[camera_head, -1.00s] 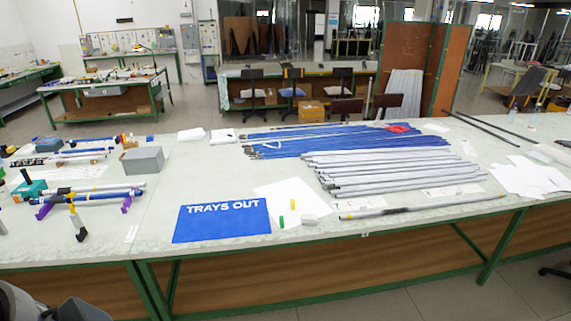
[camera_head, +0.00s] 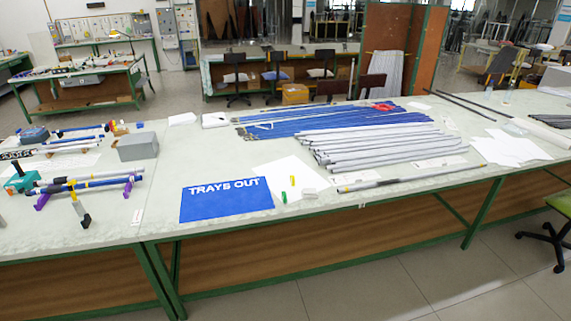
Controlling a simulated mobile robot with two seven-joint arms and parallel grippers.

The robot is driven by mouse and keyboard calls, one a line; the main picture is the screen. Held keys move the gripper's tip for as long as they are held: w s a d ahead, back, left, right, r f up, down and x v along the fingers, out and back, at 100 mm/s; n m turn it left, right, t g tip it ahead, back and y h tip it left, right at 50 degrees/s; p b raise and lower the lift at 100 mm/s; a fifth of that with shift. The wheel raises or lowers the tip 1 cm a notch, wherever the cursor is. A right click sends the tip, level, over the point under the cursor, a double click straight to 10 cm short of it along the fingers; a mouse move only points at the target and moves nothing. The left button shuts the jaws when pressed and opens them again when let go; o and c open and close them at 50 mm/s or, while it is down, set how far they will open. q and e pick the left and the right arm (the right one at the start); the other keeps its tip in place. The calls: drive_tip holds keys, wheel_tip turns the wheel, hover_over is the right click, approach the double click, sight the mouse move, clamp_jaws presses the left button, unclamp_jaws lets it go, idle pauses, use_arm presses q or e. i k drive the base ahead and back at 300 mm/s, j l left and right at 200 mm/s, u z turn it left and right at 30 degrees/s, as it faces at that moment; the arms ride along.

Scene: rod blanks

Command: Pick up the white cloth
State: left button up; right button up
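I cannot tell for certain which thing is the white cloth. A small flat white piece (camera_head: 183,119) lies near the back edge of the long table, left of the rods. A second white piece (camera_head: 215,120) lies just right of it, near the ends of the blue rods. Either could be folded cloth or paper; they are too small to tell. Neither of my grippers is in view.
The pale table (camera_head: 130,222) holds blue rods (camera_head: 345,120), grey rods (camera_head: 375,148), a blue "TRAYS OUT" mat (camera_head: 226,199), a grey box (camera_head: 138,146) and white sheets (camera_head: 508,148). A green chair (camera_head: 560,203) stands at the front right.

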sight(308, 194)
drive_tip(key=i+l+z, duration=0.1)
drive_tip(key=l, duration=0.3)
drive_tip(key=i+l+z, duration=0.15)
drive_tip(key=l, duration=0.2)
drive_tip(key=i+l+z, duration=0.1)
drive_tip(key=l, duration=0.3)
drive_tip(key=i+l+z, duration=0.15)
drive_tip(key=i+l, duration=0.15)
